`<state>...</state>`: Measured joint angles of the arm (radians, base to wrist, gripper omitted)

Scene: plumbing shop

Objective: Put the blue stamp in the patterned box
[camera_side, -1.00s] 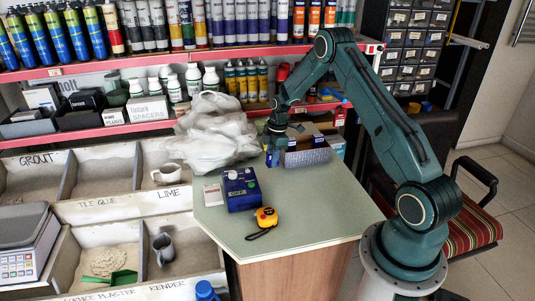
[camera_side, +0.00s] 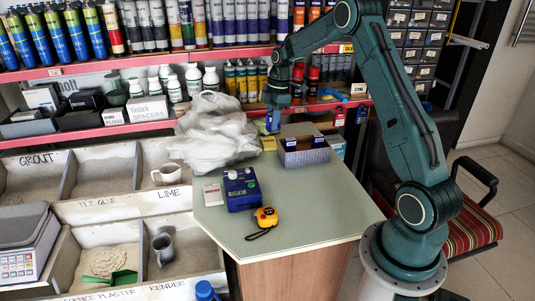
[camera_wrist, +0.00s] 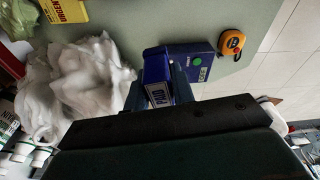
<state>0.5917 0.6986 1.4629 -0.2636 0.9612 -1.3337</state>
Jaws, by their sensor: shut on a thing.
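My gripper (camera_side: 273,110) is raised in the air, behind and to the left of the patterned box. It is shut on the blue stamp (camera_side: 273,121), which hangs below the fingers. In the wrist view the stamp (camera_wrist: 157,78) sits between my fingers, with a white PAID label facing the camera. The grey patterned box (camera_side: 305,158) stands open on the counter, with blue items (camera_side: 318,140) inside it. The stamp is apart from the box and above the counter.
A blue box with a green dot (camera_side: 242,190), a white card (camera_side: 213,195) and a yellow tape measure (camera_side: 266,217) lie on the counter (camera_side: 315,210). A white plastic bag (camera_side: 213,135) bulges at its back left. Shelves of bottles stand behind.

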